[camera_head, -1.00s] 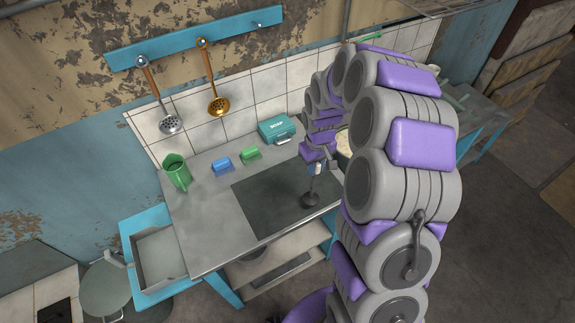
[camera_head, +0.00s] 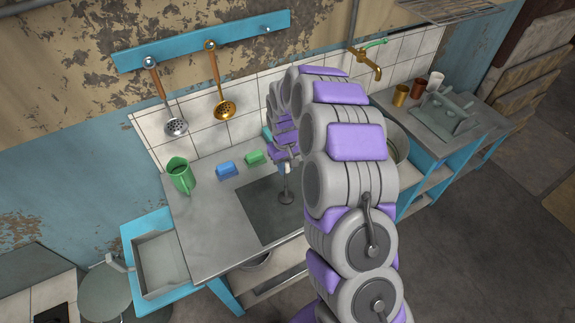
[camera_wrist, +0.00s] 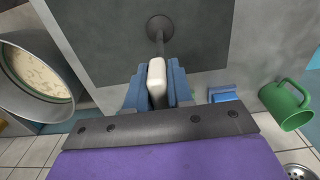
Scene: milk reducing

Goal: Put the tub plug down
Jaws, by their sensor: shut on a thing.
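The tub plug has a dark round disc (camera_head: 287,198) on a thin stem with a pale handle (camera_wrist: 157,72). My gripper (camera_wrist: 157,85) is shut on the handle, with its blue fingers on either side. In the head view my gripper (camera_head: 287,162) is over the worktop, and the plug hangs upright, disc down, over the dark panel (camera_head: 258,220). The disc also shows in the wrist view (camera_wrist: 159,27) against that panel. I cannot tell whether the disc touches the panel or is just above it.
A green jug (camera_head: 180,177), a blue block (camera_head: 226,169) and a green block (camera_head: 255,158) stand behind the panel on the grey worktop (camera_head: 203,232). A pot of pale contents (camera_wrist: 38,78) shows in the wrist view. Ladles (camera_head: 222,105) hang on the wall.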

